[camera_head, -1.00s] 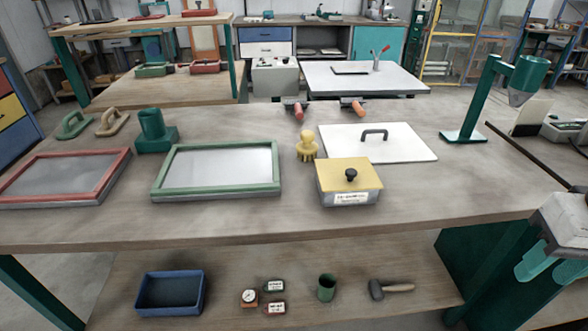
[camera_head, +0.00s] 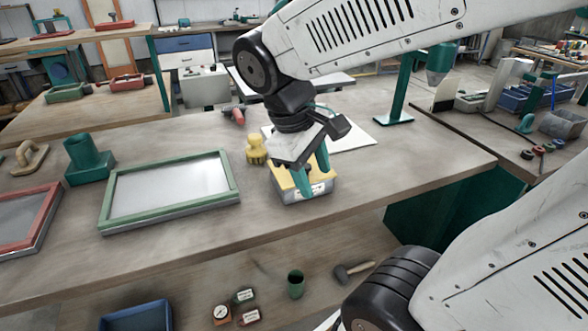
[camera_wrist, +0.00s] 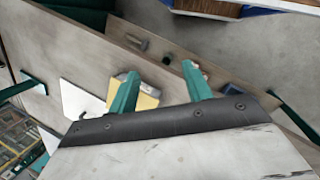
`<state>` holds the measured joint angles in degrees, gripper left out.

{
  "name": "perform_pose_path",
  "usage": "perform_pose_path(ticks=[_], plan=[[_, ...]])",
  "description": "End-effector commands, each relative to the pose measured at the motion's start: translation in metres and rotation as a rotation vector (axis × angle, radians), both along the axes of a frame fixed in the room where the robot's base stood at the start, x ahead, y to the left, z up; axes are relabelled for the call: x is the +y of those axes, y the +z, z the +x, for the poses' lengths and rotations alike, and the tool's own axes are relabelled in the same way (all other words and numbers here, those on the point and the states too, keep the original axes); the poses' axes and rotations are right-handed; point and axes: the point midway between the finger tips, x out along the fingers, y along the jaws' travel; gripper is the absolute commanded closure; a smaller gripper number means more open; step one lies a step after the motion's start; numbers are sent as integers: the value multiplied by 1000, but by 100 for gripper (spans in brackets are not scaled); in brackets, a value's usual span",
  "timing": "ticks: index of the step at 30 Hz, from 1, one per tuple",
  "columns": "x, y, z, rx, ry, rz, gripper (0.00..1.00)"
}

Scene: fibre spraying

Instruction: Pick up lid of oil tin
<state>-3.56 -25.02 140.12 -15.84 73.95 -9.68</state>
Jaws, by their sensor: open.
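The oil tin (camera_head: 305,193) is a grey box with a white label on its front, standing near the front edge of the workbench. Its flat yellow lid (camera_head: 283,180) is on it; in the wrist view the lid (camera_wrist: 148,101) shows partly beside and behind one finger. The lid's dark knob is hidden in both current views. My gripper (camera_head: 312,178) has green fingers, spread apart and pointing down over the tin in the head view. In the wrist view my gripper (camera_wrist: 160,70) is open. I cannot tell whether the fingers touch the lid or straddle the knob.
A yellow knobbed tool (camera_head: 256,151) stands just left of the tin. A green-framed screen (camera_head: 170,190) lies farther left. A white board (camera_head: 350,138) lies behind my gripper. A cup (camera_head: 295,284) and hammer (camera_head: 352,270) are on the lower shelf. Bare benchtop lies right of the tin.

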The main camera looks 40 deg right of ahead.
Motion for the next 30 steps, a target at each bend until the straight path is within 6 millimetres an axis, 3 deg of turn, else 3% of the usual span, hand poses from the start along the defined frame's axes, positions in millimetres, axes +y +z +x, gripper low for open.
perform_pose_path(ticks=[7,15,21,30], plan=[[-28,-28,71,331,347,-239,51],[-40,-67,141,635,664,-430,51],[-42,-83,165,740,771,-493,51],[-65,-98,161,755,783,-502,51]])
